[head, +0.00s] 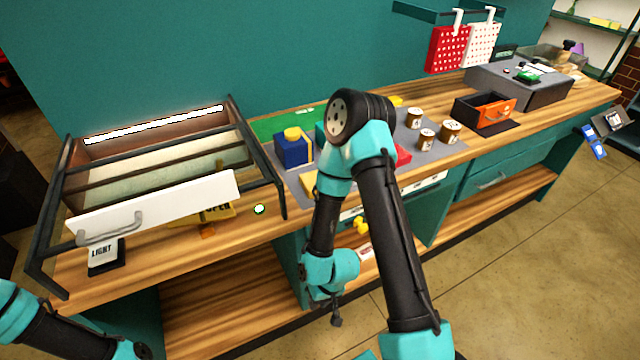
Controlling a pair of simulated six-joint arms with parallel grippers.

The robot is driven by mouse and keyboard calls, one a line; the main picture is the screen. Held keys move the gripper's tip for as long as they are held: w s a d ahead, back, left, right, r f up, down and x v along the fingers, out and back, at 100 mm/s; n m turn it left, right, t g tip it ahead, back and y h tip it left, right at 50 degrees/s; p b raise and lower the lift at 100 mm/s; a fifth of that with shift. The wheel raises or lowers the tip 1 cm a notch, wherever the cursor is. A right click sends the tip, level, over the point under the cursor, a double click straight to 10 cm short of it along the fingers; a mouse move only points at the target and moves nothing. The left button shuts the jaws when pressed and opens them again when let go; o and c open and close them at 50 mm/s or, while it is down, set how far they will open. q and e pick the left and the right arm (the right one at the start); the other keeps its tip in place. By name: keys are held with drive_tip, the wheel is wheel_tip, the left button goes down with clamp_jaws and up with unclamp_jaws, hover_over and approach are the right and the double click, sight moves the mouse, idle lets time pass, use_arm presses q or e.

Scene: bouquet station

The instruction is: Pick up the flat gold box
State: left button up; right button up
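A flat yellow-gold piece (309,184) lies on the grey mat at the counter's front, partly hidden by my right arm; it may be the flat gold box. Another yellow piece (396,101) shows behind my right elbow, too covered to identify. My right arm reaches up and bends down, with its gripper (336,317) hanging low in front of the counter, apart from both pieces. Its fingers are small and dark, and I cannot tell if they are open. Part of my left arm shows at bottom left; its gripper is out of view.
A blue box with a yellow top (292,148) stands left of my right arm. Several spools (427,138) stand to the right. A framed station with a white, handled front (160,205) fills the left. A black bin with an orange front (494,112) stands farther right. Yellow items (362,226) show below the countertop.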

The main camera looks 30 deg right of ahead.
use_arm(q)
drive_tip(key=shift+o, duration=0.2)
idle(0.3)
drive_tip(key=o, duration=1.1)
